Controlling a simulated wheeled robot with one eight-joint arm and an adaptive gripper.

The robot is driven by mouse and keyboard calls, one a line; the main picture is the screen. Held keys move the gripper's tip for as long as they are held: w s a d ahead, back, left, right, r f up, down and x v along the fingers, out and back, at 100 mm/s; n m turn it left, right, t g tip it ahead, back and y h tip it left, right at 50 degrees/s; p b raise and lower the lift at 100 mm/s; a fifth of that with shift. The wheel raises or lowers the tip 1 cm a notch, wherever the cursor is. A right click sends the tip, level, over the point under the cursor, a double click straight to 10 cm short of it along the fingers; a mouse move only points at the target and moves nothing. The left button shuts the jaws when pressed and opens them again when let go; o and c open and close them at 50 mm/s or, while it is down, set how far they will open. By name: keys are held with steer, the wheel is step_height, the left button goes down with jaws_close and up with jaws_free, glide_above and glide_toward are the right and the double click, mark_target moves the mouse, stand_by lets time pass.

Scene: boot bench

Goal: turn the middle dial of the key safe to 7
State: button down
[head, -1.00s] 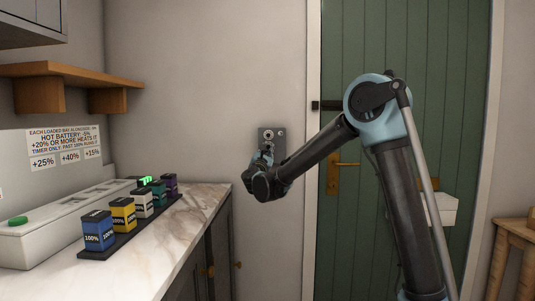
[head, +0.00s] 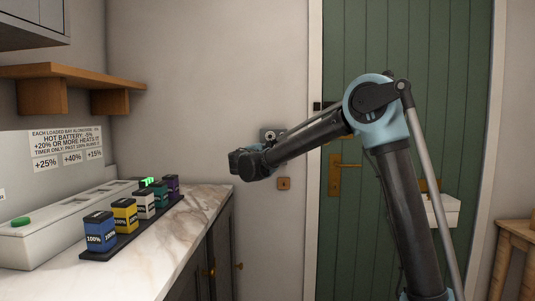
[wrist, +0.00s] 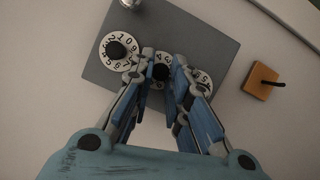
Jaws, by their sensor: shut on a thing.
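The key safe is a grey plate (wrist: 205,38) on the wall with white numbered dials in a slanting row in the wrist view. The left dial (wrist: 108,55) shows most of its digits around a black knob. The middle dial (wrist: 162,57) is mostly hidden by my fingers; a 4 seems to show near its top. The right dial (wrist: 204,78) is partly covered by a finger. My gripper (wrist: 161,76) is shut on the black knob of the middle dial. In the head view, my arm hides much of the key safe (head: 281,132).
An orange plate with a dark peg (wrist: 259,88) is on the wall beside the safe; it also shows below my arm in the head view (head: 284,184). A green door (head: 400,60) stands right. A marble counter (head: 160,236) with several coloured batteries is left.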

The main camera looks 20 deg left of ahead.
steer(key=shift+d+r+m+g+y, duration=0.15)
steer(key=shift+m+g, duration=0.35)
steer(key=shift+m, duration=0.75)
steer(key=shift+a+r+m+g+y, duration=0.15)
steer(key=shift+m+g, duration=0.35)
steer(key=shift+m, duration=0.7)
steer(key=shift+d+m+g+y, duration=0.15)
steer(key=shift+m+g, duration=0.35)
steer(key=shift+m, duration=0.75)
steer(key=c, duration=1.5)
jaws_free()
steer(key=shift+c, duration=0.2)
steer(key=v, duration=0.7)
steer(key=shift+s, duration=0.4)
steer(key=shift+r, duration=0.1)
